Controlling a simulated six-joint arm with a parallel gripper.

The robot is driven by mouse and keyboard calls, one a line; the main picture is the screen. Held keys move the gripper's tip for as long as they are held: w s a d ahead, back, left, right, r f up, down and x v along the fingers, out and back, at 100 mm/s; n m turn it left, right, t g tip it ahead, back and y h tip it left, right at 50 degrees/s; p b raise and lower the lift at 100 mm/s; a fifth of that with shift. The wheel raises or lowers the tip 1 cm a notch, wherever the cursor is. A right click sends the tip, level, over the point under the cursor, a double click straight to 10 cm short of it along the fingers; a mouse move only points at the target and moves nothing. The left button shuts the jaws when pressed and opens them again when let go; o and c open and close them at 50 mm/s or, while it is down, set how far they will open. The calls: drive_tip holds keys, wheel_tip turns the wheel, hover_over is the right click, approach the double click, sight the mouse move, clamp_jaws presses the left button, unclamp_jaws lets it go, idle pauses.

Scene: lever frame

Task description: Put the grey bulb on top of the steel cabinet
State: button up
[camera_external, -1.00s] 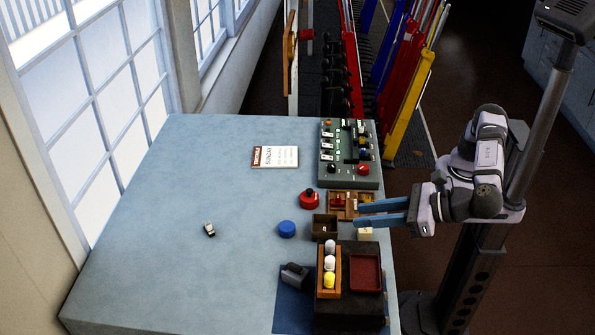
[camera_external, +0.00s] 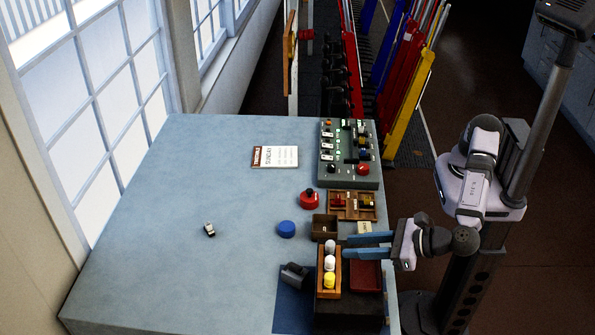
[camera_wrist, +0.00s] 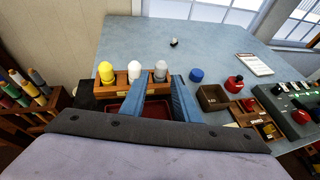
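The grey bulb (camera_wrist: 161,71) stands upright in a wooden rack (camera_wrist: 122,81) beside a white bulb (camera_wrist: 134,71) and a yellow bulb (camera_wrist: 106,71). In the external view, the grey bulb (camera_external: 330,246) is at the rack's far end. My gripper (camera_external: 345,246) is open and empty, its blue fingers pointing left at the grey bulb from just right of the rack. In the wrist view, the bulb shows between the fingertips of my gripper (camera_wrist: 161,79); contact cannot be told. I cannot tell for sure which thing is the steel cabinet; a grey-green switch box (camera_external: 348,170) stands at the far right.
A dark red tray (camera_external: 366,276) lies right of the rack on a dark box (camera_external: 349,308). A brown open box (camera_external: 324,228), a blue disc (camera_external: 287,229) and a red button (camera_external: 309,199) are nearby. The table's left part is mostly clear.

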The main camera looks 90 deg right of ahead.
sight(335, 247)
drive_tip(key=shift+p+x, duration=1.55)
drive_tip(key=shift+x, duration=0.75)
drive_tip(key=shift+w+d+f, duration=0.15)
drive_tip(key=shift+w+f, duration=0.1)
drive_tip(key=shift+f, duration=0.05)
clamp_jaws()
